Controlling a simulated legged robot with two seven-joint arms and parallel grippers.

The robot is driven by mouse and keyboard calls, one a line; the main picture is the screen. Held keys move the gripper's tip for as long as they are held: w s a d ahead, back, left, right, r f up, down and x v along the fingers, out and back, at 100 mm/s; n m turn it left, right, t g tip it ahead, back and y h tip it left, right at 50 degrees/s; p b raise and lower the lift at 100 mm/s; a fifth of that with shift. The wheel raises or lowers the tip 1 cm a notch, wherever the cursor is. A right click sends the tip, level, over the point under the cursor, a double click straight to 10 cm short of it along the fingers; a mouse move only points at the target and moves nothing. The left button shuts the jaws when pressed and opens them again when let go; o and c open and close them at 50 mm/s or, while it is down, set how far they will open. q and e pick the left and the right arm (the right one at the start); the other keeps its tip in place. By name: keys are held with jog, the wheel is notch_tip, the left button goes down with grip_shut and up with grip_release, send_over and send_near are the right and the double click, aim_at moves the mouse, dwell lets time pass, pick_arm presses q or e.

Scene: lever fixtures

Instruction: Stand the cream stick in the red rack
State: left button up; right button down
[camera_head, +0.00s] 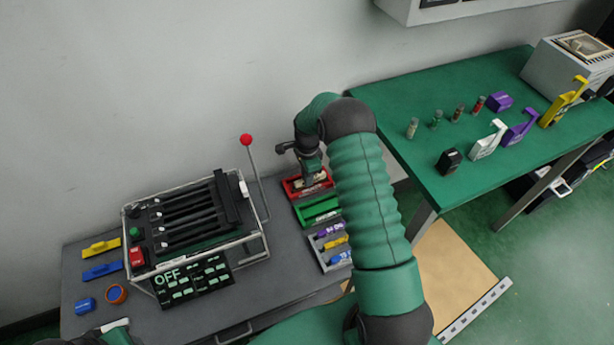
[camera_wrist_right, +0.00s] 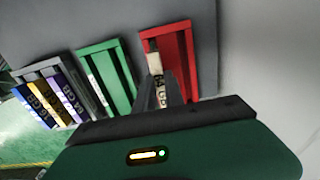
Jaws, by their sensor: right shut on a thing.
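The red rack (camera_head: 292,189) stands on the grey bench, behind the green rack. It also shows in the wrist view (camera_wrist_right: 183,50). The cream stick (camera_wrist_right: 155,64), with dark lettering, is at the left part of the red rack in the wrist view. My right gripper (camera_head: 311,170) is over the red rack and shut on the cream stick. Its fingers (camera_wrist_right: 165,92) hide the stick's near end. I cannot tell whether the stick is seated in the rack. At the head view's lower left edge a pale and green part shows, perhaps my left gripper (camera_head: 115,326); its jaws are unclear.
A green rack (camera_head: 318,221) and a grey rack (camera_head: 313,245) with purple, yellow and blue sticks stand in front. A lever fixture (camera_head: 190,218) and a red-knobbed lever (camera_head: 247,140) are to the left. The wall is close behind.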

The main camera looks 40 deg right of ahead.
jog(key=shift+f+b, duration=0.55)
jog(key=shift+f, duration=0.65)
jog(key=c, duration=1.3)
grip_release()
jog(key=shift+c, duration=0.2)
jog(key=shift+r, duration=0.1)
notch_tip(320, 180, up, 17)
jog(key=p, duration=0.3)
jog(key=shift+f, duration=0.2)
